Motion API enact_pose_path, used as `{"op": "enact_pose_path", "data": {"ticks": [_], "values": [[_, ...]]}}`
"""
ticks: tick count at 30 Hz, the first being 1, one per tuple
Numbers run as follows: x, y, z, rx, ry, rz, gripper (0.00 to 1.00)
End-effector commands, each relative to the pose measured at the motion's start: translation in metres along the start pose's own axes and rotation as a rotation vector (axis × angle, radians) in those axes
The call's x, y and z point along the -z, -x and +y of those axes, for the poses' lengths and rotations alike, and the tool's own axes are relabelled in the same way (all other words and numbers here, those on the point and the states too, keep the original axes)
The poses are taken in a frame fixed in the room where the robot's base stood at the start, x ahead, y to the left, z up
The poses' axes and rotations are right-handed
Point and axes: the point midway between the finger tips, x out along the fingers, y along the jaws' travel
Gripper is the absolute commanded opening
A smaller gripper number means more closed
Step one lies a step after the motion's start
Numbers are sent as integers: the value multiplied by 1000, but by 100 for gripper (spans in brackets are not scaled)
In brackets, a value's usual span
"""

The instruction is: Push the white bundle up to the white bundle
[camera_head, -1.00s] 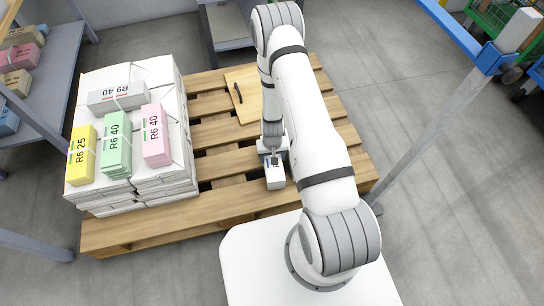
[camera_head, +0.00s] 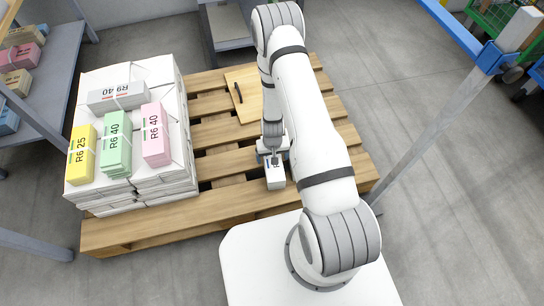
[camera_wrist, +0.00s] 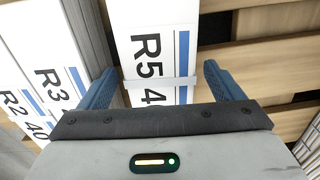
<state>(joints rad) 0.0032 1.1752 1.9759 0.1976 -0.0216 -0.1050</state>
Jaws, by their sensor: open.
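A white bundle (camera_head: 276,180) with a band lies on the pallet below my gripper (camera_head: 273,157) in the head view. In the wrist view this white bundle (camera_wrist: 156,55), marked R5 4 with a blue stripe, lies between the two blue fingers of my gripper (camera_wrist: 165,90). The fingers are open, one on each side, with a visible gap on the right. Left of it in the wrist view lie a white bundle (camera_wrist: 50,60) marked R3 and another white bundle (camera_wrist: 15,100) marked R2 40. My arm seems to hide these two in the head view.
A tall stack of white paper (camera_head: 150,75) on the left of the pallet (camera_head: 170,225) carries yellow (camera_head: 81,155), green (camera_head: 116,150), pink (camera_head: 155,135) and grey (camera_head: 118,96) bundles. A clipboard-like board (camera_head: 243,92) lies behind. A post (camera_head: 430,125) stands to the right.

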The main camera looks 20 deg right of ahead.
Motion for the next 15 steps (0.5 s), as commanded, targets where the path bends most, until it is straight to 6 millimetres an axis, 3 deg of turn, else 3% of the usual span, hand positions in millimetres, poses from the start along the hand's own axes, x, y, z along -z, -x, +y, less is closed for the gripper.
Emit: {"op": "enact_pose_path", "data": {"ticks": [7, 15], "values": [[-1, 5, 0, 0, -1, -1, 87], [0, 45, 0, 0, -1, -1, 87]]}}
